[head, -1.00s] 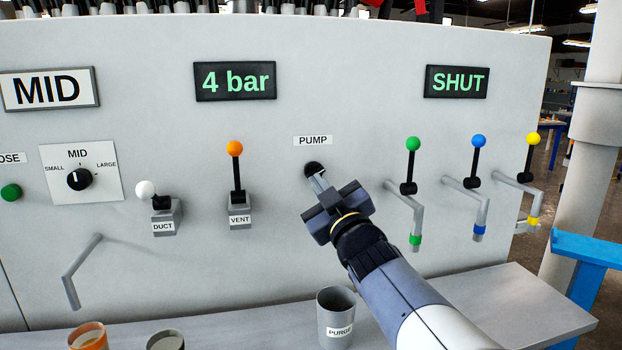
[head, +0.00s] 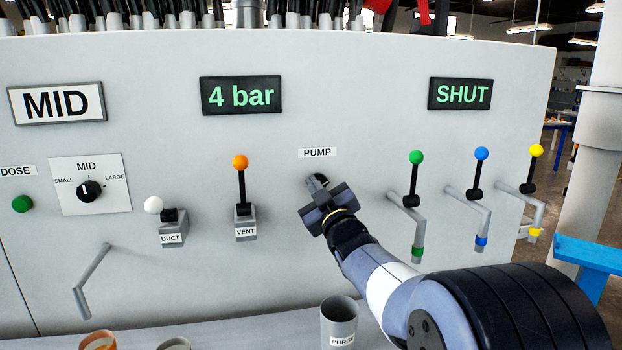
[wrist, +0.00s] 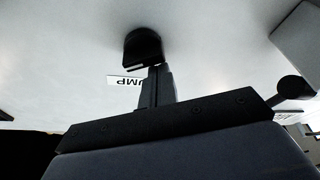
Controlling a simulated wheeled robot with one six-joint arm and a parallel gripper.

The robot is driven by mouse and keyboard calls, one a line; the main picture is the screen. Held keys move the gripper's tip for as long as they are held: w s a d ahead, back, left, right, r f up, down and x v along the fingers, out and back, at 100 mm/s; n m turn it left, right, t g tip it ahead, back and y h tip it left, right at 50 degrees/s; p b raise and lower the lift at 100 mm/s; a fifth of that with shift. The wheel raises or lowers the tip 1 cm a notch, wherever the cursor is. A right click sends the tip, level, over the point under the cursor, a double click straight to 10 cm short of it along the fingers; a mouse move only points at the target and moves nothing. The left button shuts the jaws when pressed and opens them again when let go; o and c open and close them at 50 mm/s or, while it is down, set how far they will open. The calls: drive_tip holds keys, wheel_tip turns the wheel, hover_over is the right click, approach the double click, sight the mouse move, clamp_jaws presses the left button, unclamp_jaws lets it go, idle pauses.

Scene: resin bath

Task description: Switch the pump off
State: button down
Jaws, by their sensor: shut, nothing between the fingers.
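The pump control is a small black knob (head: 319,180) on the grey panel, under the white PUMP label (head: 317,153). In the wrist view the black knob (wrist: 142,46) stands out from the panel, with the label (wrist: 126,82) partly hidden behind my fingers. My gripper (head: 317,184) is shut and empty, its fingertips at the knob and covering part of it. In the wrist view the fingertips (wrist: 158,72) are at the knob's near edge; I cannot tell whether they touch. The knob's setting cannot be read. A display (head: 241,96) above reads 4 bar.
Left of the pump are the orange-tipped VENT lever (head: 241,185) and white-tipped DUCT lever (head: 154,206). To the right are green (head: 416,158), blue (head: 481,154) and yellow (head: 536,151) levers over spouts. A PURGE cup (head: 340,322) stands below my arm.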

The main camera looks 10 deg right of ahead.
drive_tip(key=shift+f+n+g+y+b, duration=0.2)
drive_tip(key=shift+n+g+y+b, duration=0.2)
drive_tip(key=shift+n, duration=1.15)
drive_tip(key=shift+f+n+g+y+b, duration=0.25)
drive_tip(key=shift+n+g+y, duration=0.2)
drive_tip(key=shift+n, duration=1.1)
drive_tip(key=shift+d+f+n+g+y+p, duration=0.15)
drive_tip(key=shift+n+g+p, duration=0.15)
drive_tip(key=shift+n, duration=0.75)
drive_tip(key=shift+a+f+n+g+p, duration=0.15)
drive_tip(key=shift+n+g+p, duration=0.15)
drive_tip(key=shift+n, duration=0.8)
drive_tip(key=shift+d+f+n+g+y+p, duration=0.1)
drive_tip(key=shift+d+f+n+g+p, duration=0.2)
drive_tip(key=shift+n, duration=0.75)
idle(0.9)
drive_tip(key=shift+a+r, duration=0.15)
drive_tip(key=shift+a, duration=0.05)
drive_tip(key=shift+a+r, duration=0.1)
drive_tip(key=shift+a, duration=0.1)
drive_tip(key=s+b, duration=0.1)
drive_tip(key=s, duration=0.8)
drive_tip(key=shift+s, duration=0.25)
